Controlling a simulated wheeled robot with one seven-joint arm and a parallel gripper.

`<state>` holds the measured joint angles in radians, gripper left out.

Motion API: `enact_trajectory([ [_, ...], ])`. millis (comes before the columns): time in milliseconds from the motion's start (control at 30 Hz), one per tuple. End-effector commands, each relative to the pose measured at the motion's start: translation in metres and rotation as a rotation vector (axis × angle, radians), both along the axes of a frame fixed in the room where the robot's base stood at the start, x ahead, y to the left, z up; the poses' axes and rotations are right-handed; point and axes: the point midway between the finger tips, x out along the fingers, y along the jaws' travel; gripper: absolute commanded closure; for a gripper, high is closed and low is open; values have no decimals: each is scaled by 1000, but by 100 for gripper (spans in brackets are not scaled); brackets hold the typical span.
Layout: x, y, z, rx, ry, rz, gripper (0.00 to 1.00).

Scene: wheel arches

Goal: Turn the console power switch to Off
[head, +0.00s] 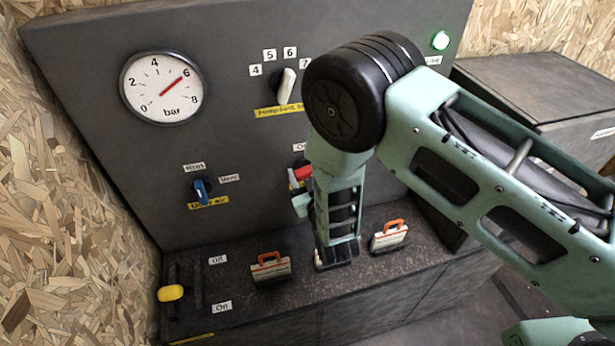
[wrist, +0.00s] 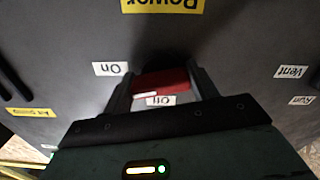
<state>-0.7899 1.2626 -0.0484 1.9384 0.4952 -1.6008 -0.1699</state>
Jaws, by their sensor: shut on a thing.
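The power switch has a red handle (wrist: 165,80), seen between my fingers in the wrist view. In the head view part of the red handle (head: 301,173) shows on the upright panel beside my wrist. My gripper (wrist: 160,84) is shut on this handle, one finger at each side. In the wrist view, which is upside down, the Off label (wrist: 162,101) is just below the handle. The On label (wrist: 111,69) is to its left, and the yellow Power label (wrist: 163,5) is above. The switch's base is dark, and I cannot tell exactly where its pointer stands.
A blue Dust air knob (head: 201,192) is left of the switch. A white selector knob (head: 286,86) is above, partly near my arm. Orange-handled items (head: 270,268) stand on the ledge below, and a yellow-tipped lever (head: 172,293) is at lower left. A green lamp (head: 440,40) glows.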

Motion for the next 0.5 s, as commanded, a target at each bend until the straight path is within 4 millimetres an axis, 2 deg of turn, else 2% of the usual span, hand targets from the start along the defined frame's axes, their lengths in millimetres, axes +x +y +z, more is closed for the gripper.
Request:
enact_trajectory([
  [33, -1, 1, -4, -40, -13, 2, 65],
  [500, -1, 1, -3, -470, -137, 2, 65],
])
